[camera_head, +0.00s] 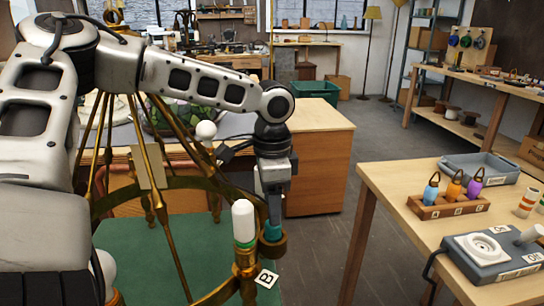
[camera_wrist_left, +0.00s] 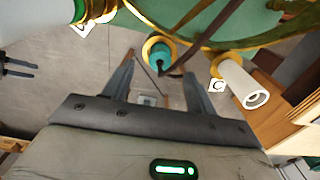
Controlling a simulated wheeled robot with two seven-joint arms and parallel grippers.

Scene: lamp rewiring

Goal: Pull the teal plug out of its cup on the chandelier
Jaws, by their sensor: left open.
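The teal plug (camera_head: 272,230) sits in a brass cup (camera_head: 273,248) on the chandelier's ring (camera_head: 215,184), right of a white candle sleeve (camera_head: 243,222). It also shows in the left wrist view (camera_wrist_left: 159,54), with a dark cord rising from it. My left gripper (camera_head: 273,205) points down right above the plug. In the left wrist view my open left gripper (camera_wrist_left: 158,70) has one finger on either side, with the plug in line with the gap. I cannot tell whether the fingertips reach down around it.
A white sleeve (camera_wrist_left: 243,83) stands at the neighbouring cup. A wooden cabinet (camera_head: 320,170) stands behind. Grey floor lies between.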

